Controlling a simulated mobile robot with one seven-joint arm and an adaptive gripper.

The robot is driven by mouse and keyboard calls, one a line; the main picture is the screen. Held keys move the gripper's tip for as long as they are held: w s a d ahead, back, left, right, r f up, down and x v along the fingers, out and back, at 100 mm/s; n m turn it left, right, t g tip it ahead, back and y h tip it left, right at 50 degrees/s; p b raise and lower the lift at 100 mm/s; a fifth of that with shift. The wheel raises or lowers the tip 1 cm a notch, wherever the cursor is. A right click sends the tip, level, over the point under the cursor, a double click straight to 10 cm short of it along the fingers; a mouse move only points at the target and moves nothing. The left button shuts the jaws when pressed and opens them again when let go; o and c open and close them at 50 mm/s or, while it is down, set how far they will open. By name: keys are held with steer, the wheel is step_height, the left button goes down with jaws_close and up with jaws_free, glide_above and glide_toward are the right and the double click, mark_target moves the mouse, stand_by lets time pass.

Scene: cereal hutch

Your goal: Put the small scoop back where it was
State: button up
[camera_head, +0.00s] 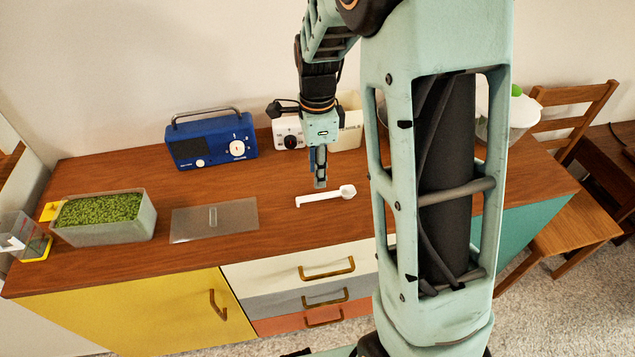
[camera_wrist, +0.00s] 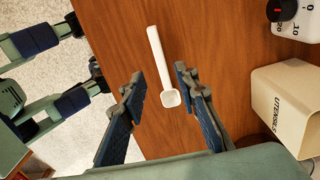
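The small white scoop (camera_head: 325,196) lies flat on the wooden top of the hutch. In the wrist view the scoop (camera_wrist: 161,66) shows with its bowl toward my gripper and its handle pointing away. My gripper (camera_head: 320,185) is above the top, close to the scoop in the head view. In the wrist view my gripper (camera_wrist: 157,82) is open, with one finger on each side of the scoop's bowl end and nothing between the pads. I cannot tell the exact height of the fingertips. A cream box marked "UTENSILS" (camera_wrist: 283,108) stands to the right; its inside is hidden.
A blue radio (camera_head: 212,140) and a white appliance with a dial (camera_head: 289,130) stand at the back. A container of green contents (camera_head: 148,216) and a flat grey lid (camera_head: 240,218) lie at left. A chair (camera_head: 575,235) is at right. Clear wood surrounds the scoop.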

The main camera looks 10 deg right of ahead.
steer(key=shift+r, duration=2.35)
